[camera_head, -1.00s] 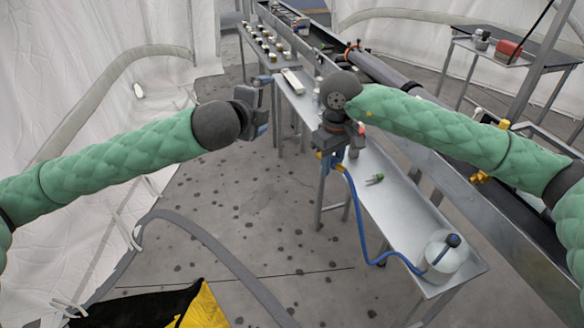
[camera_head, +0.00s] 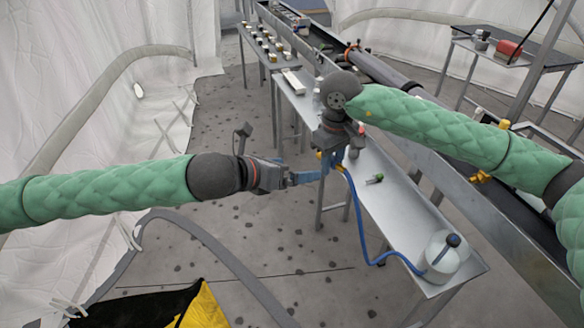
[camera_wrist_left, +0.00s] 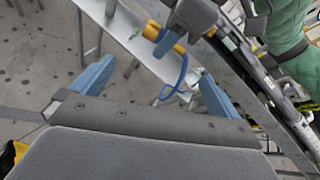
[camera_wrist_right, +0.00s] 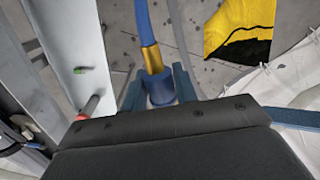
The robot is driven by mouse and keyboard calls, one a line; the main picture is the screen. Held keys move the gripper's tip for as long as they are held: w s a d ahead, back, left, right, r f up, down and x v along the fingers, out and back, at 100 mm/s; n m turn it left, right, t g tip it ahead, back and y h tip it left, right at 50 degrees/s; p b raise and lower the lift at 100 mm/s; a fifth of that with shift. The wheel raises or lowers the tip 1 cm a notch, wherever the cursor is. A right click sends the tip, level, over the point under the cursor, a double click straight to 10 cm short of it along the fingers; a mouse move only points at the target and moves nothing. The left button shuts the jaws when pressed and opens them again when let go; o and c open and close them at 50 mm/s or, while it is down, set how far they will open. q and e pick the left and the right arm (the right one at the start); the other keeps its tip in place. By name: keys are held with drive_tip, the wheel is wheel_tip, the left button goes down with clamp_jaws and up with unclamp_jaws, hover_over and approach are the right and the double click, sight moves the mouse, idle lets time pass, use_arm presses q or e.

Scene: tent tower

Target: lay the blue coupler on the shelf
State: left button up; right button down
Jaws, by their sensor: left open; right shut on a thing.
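The blue coupler (camera_wrist_right: 160,90) sits between the fingers of my right gripper (camera_wrist_right: 158,84), which is shut on it. A brass fitting (camera_wrist_right: 151,60) and a blue hose (camera_wrist_right: 141,18) run on from it. In the head view my right gripper (camera_head: 326,158) is beside the long metal shelf (camera_head: 405,215), over its left edge. My left gripper (camera_head: 308,178) is open and empty, just left of the right one.
A clear jug (camera_head: 443,262) with the hose running to it stands at the shelf's near end. A small green part (camera_head: 375,178) lies on the shelf, and a white block (camera_head: 293,82) lies farther back. The shelf between green part and jug is clear.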

sight(335, 162)
use_arm(q)
drive_tip(key=w+d+f+m, duration=0.4)
drive_tip(key=w+d, duration=0.2)
drive_tip(key=d, duration=0.3)
drive_tip(key=shift+w+h, duration=0.3)
drive_tip(key=shift+w, duration=0.05)
idle(0.4)
drive_tip(key=shift+f, duration=0.1)
drive_tip(key=shift+d, duration=0.1)
drive_tip(key=c, duration=1)
use_arm(e)
drive_tip(key=c, duration=1)
unclamp_jaws()
